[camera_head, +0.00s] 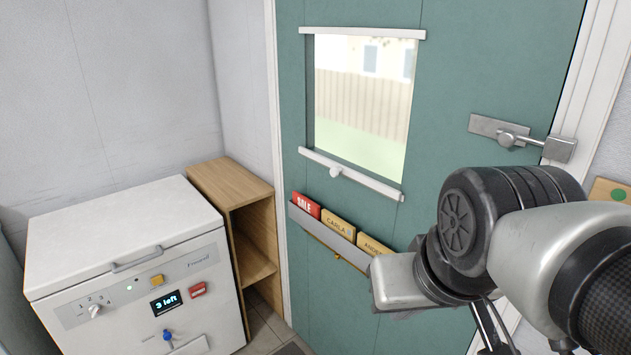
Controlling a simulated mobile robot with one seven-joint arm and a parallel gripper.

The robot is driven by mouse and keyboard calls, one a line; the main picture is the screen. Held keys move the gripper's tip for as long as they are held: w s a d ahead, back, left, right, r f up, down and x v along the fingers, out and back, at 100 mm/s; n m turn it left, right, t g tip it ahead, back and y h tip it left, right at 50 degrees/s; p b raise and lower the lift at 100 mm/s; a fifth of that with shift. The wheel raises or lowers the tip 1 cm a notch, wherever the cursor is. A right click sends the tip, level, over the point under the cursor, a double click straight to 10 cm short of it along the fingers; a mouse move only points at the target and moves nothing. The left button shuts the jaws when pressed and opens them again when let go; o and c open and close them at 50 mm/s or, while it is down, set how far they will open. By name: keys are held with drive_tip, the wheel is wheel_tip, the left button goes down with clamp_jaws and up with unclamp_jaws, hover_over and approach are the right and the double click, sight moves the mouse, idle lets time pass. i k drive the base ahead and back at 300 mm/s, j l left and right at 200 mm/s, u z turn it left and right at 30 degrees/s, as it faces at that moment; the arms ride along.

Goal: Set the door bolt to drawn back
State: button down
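The door bolt (508,138) is a grey metal bolt on the upper right of the green door (450,75). It has a flat back plate (484,124) and a round knob. Its rod runs right from the knob to a blocky metal keeper (559,150) at the door frame and appears to reach it. My arm fills the lower right, below the bolt and apart from it in the picture. I cannot make out my gripper's fingertips; thin dark parts show under the arm at the bottom edge.
The door has a window with a white blind bar (350,174) and a card rack (325,229) below it. A white chest unit (120,250) with controls stands at left, beside a wooden shelf (232,180). A panel with a green button (618,194) is at the right edge.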

sight(506, 139)
drive_tip(key=z, duration=0.9)
